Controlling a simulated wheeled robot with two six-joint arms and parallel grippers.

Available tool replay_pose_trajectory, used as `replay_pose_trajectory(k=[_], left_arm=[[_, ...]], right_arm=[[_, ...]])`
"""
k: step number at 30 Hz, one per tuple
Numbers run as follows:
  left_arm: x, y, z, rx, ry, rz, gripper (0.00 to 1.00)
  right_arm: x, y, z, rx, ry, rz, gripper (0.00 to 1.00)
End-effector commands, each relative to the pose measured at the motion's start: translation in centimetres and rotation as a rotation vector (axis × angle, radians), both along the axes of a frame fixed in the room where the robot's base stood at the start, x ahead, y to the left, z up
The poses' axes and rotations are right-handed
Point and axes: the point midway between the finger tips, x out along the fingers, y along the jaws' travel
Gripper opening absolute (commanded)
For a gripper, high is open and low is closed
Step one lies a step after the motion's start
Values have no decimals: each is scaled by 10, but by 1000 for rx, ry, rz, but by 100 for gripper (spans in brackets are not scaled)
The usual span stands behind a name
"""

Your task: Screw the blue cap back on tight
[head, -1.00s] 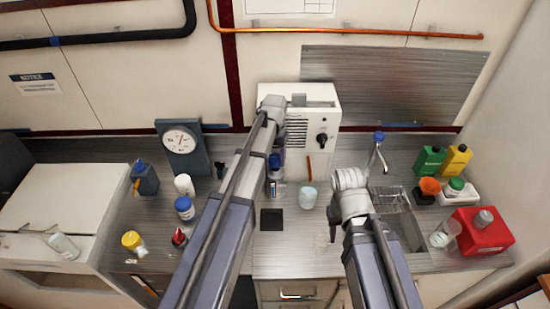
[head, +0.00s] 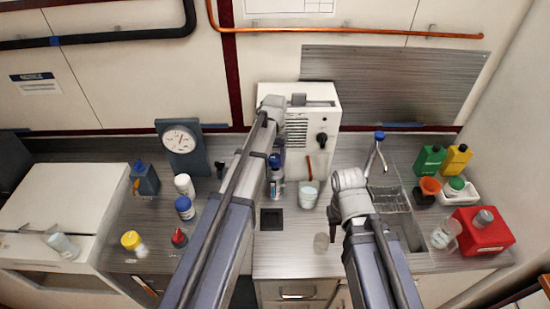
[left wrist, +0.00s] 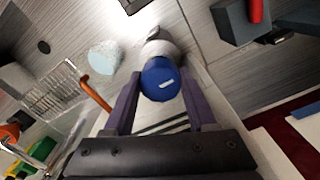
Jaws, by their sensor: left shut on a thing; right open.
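The blue cap (left wrist: 160,80) sits between the fingers of my left gripper (left wrist: 158,92) in the left wrist view. My left gripper is shut on it. A pale bottle body (left wrist: 160,48) shows just beyond the cap, in line with it; I cannot tell how far the cap is seated. In the head view the blue cap (head: 275,160) shows beside my left arm, in front of the white machine, with the bottle (head: 277,186) below it. My right gripper (head: 335,217) is open and empty, partly hidden by its own arm, over the counter left of the sink.
A white machine (head: 325,103) stands behind. A pale beaker (head: 309,196) and a black square pad (head: 271,219) are close by. The sink (head: 410,232), a red can (head: 483,233) and green bottle (head: 430,160) are right.

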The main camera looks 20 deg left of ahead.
Motion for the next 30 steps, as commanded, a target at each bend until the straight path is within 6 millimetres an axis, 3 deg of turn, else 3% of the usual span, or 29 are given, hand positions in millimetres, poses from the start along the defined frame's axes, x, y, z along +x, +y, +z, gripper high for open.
replay_pose_trajectory(k=[29,30], left_arm=[[0,0,-24,0,0,0,0],[0,0,-24,0,0,0,59]], right_arm=[[0,0,-24,0,0,0,41],[0,0,-24,0,0,0,41]])
